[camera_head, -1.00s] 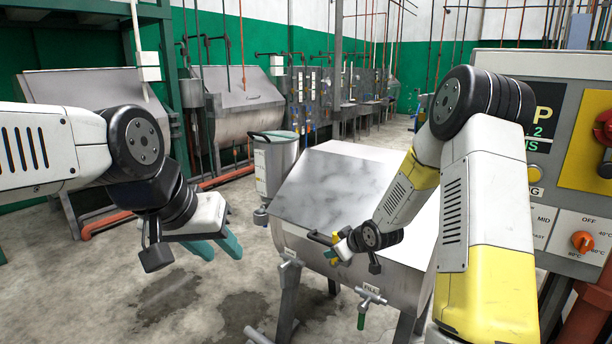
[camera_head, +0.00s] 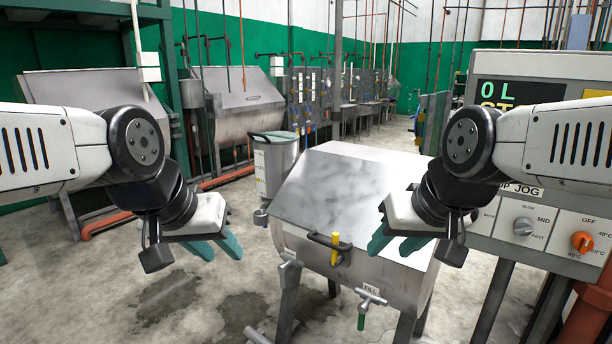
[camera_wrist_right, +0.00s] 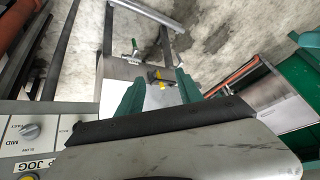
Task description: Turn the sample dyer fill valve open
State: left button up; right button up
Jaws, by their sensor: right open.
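The sample dyer (camera_head: 340,195) is a steel tub with a sloping lid in the middle of the head view. Its fill valve (camera_head: 371,297), under a FILL label, sits low on the right front; its green-ended lever (camera_head: 361,322) hangs down. It also shows in the right wrist view (camera_wrist_right: 135,45). A black bar handle with an upright yellow grip (camera_head: 335,248) is at the lid's front edge. My right gripper (camera_head: 393,246) is open and empty, above and right of the valve, apart from it. My left gripper (camera_head: 219,248) is open and empty, left of the dyer.
A control panel (camera_head: 545,215) with knobs stands at the right, partly behind my right arm. A steel canister (camera_head: 276,165) is at the dyer's back left. Larger dyers (camera_head: 240,105) line the green wall. The floor (camera_head: 190,300) at front left is clear.

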aim_at(362, 308)
jog(key=i+l+u, duration=0.1)
jog(key=l+u, duration=0.2)
jog(key=l, duration=0.5)
jog(key=l+u, duration=0.3)
jog(key=l, duration=0.55)
